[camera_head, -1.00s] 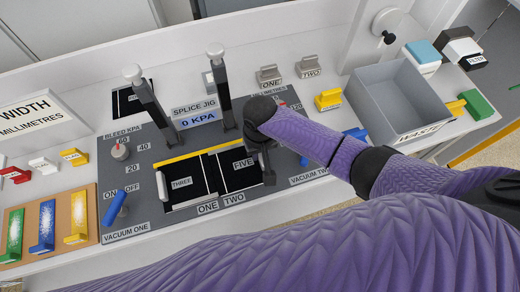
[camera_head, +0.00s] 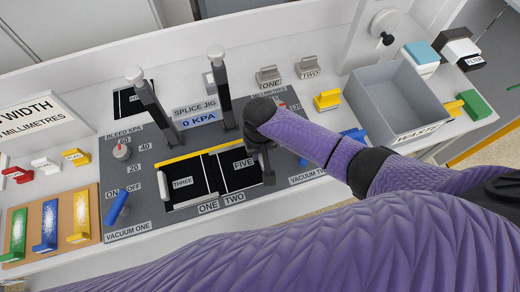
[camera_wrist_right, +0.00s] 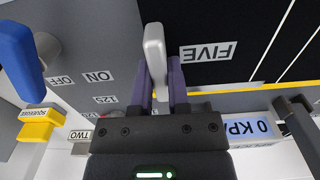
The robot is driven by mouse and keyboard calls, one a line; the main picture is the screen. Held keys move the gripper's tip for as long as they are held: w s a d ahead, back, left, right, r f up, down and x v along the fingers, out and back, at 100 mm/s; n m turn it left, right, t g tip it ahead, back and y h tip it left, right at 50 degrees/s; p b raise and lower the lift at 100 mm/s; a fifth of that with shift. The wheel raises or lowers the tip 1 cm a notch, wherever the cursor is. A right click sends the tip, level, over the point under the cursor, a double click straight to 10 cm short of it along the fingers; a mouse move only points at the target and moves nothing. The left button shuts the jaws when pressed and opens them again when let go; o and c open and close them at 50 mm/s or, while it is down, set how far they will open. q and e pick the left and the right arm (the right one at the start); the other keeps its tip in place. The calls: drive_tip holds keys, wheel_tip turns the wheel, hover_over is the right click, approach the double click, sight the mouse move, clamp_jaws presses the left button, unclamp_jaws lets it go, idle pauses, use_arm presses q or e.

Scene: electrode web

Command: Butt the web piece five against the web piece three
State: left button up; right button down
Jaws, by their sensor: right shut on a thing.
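Web piece three (camera_head: 190,196) is black with a white label and lies on the left of the splice jig (camera_head: 150,215). Web piece five (camera_head: 240,180) is black and lies to its right, below the yellow strip (camera_head: 198,154). Thin pale lines show between the pieces; I cannot tell whether their edges touch. My right gripper (camera_head: 265,178) is at piece five's right end. In the right wrist view it (camera_wrist_right: 158,95) is shut on the white tab (camera_wrist_right: 154,50) beside the FIVE label (camera_wrist_right: 207,51). The arm hides part of the jig's right side. My left gripper is not in view.
Two upright dark levers (camera_head: 148,103) (camera_head: 220,90) stand behind the pieces. The blue vacuum one lever (camera_head: 117,207) is at left; the display reads 0 KPA. A grey waste bin (camera_head: 395,105) stands at right. Coloured blocks lie on a brown board (camera_head: 45,255) at left.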

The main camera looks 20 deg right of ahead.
use_arm(q)
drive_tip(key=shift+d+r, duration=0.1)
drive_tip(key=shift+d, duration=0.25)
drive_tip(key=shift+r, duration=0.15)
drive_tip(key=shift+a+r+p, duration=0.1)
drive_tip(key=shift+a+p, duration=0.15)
drive_tip(key=shift+p, duration=0.05)
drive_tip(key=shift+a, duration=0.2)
use_arm(e)
drive_tip(key=shift+f, duration=0.1)
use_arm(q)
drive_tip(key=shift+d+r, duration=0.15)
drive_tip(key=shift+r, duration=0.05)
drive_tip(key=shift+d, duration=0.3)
use_arm(e)
drive_tip(key=c, duration=0.5)
unclamp_jaws()
drive_tip(key=shift+c, duration=0.2)
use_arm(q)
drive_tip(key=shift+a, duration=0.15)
use_arm(e)
drive_tip(key=shift+o, duration=0.2)
